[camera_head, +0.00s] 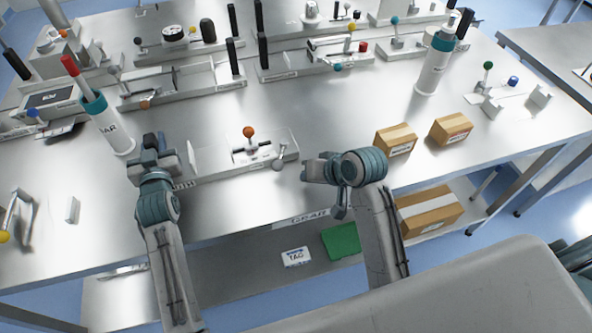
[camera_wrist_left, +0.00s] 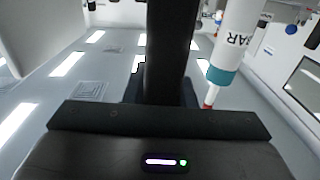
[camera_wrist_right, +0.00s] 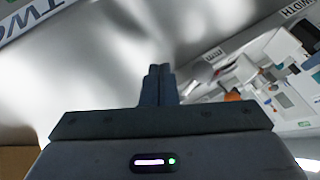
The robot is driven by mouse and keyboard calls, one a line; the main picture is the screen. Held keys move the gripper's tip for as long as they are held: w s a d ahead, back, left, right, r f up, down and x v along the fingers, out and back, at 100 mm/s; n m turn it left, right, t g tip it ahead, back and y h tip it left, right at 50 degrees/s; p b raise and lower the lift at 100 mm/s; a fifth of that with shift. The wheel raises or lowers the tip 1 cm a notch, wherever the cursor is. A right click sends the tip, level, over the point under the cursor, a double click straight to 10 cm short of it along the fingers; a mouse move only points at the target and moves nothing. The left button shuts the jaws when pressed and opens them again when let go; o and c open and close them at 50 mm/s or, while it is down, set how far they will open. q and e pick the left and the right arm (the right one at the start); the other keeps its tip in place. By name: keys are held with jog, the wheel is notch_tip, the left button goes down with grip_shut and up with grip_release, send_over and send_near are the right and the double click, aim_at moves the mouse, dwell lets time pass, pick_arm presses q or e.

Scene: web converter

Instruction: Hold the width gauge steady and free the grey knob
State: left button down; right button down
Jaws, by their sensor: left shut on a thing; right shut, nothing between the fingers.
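The width gauge (camera_head: 222,168) is a pale grey block-like fixture in the middle of the table, with an orange ball knob (camera_head: 249,132) on top. The grey knob (camera_head: 280,164) is at its front right side. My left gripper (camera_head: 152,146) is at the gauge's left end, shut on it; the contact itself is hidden. Its dark fingers fill the middle of the left wrist view (camera_wrist_left: 170,50). My right gripper (camera_head: 308,170) is shut and empty, a short gap right of the grey knob. The right wrist view shows its fingers together (camera_wrist_right: 157,85), apart from the gauge (camera_wrist_right: 255,75).
Two small cardboard boxes (camera_head: 396,140) lie right of my right gripper. Other fixtures (camera_head: 180,85) line the back. The table's front edge is near both arms.

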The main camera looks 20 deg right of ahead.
pick_arm(q)
jog(key=shift+s+f, duration=0.1)
jog(key=shift+f, duration=0.55)
pick_arm(e)
jog(key=a+v, duration=0.1)
jog(key=v, duration=0.8)
jog(key=shift+s+r, duration=0.25)
jog(key=shift+s, duration=0.15)
pick_arm(q)
jog(key=shift+r+p, duration=0.25)
jog(key=shift+p, duration=0.2)
pick_arm(e)
jog(key=shift+r, duration=0.45)
pick_arm(q)
jog(key=c, duration=1.2)
grip_release()
jog(key=shift+o, duration=0.4)
jog(key=shift+w+r, duration=0.2)
jog(key=shift+w, duration=0.05)
pick_arm(e)
jog(key=shift+w, duration=0.2)
